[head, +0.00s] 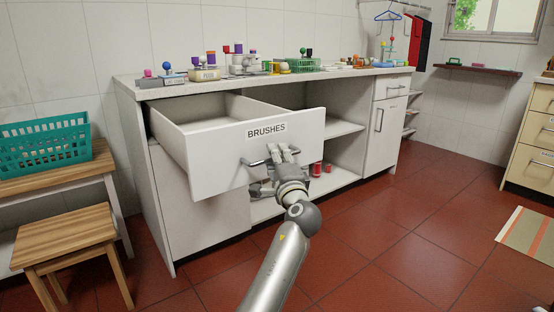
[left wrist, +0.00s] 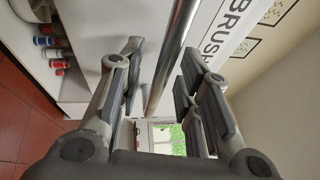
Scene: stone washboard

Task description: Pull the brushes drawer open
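The brushes drawer (head: 222,163) is a white drawer labelled BRUSHES at the upper left of the white counter unit. It stands well out from the unit, and the visible part of its inside looks empty. Its metal bar handle (head: 256,163) is on the front, below the label; the bar also shows in the left wrist view (left wrist: 172,55). My left gripper (head: 284,151) is at the right part of the handle. In the left wrist view its fingers (left wrist: 163,62) are apart, with the bar between them and gaps on both sides. My right gripper is not in view.
The counter top (head: 340,73) holds bottles, knobbed items and a green basket (head: 303,64). Red cans (head: 317,169) stand on the open shelf behind the gripper. A wooden stool (head: 65,235) and a bench with a teal basket (head: 45,143) are left. Red floor at right is largely clear.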

